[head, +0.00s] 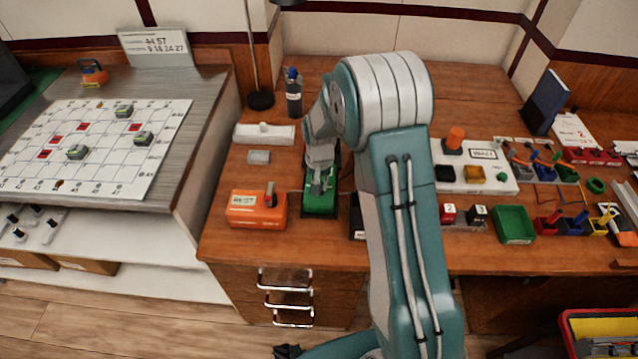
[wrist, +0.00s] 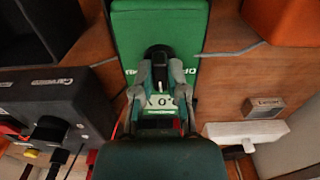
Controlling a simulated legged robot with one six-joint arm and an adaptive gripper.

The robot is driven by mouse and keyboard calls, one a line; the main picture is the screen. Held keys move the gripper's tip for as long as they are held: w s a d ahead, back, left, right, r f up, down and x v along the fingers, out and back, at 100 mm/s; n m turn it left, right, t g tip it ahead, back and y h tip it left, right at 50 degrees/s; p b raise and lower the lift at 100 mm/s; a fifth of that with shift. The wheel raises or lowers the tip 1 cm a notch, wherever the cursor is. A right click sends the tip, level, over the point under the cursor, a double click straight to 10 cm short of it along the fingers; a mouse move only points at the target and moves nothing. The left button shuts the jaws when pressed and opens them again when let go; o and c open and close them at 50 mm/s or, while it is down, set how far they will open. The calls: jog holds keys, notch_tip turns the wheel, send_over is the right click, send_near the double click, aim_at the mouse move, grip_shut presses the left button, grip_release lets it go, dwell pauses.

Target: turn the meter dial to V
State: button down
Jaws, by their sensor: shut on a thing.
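The green meter (head: 319,207) lies on the wooden desk, left of the middle of the head view. It fills the top middle of the wrist view (wrist: 158,28). My gripper (wrist: 158,76) is over the meter, shut on its black dial (wrist: 158,54), with one finger on each side of the knob. In the head view my gripper (head: 320,182) hides part of the meter's face. Some pale lettering shows beside the dial, but the dial's setting and the V mark cannot be read. A small pale display with dark characters shows between my fingers.
An orange device (head: 258,208) stands close left of the meter. A white strip (head: 264,134), a small grey box (head: 259,157) and a dark bottle (head: 294,97) are behind it. A black device (wrist: 62,105) is on the meter's other side. The desk's front edge is near.

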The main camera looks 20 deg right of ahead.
dwell(0.3)
jog(key=c, duration=0.7)
grip_release()
jog(key=shift+o, duration=0.2)
notch_tip(320, 180, up, 12)
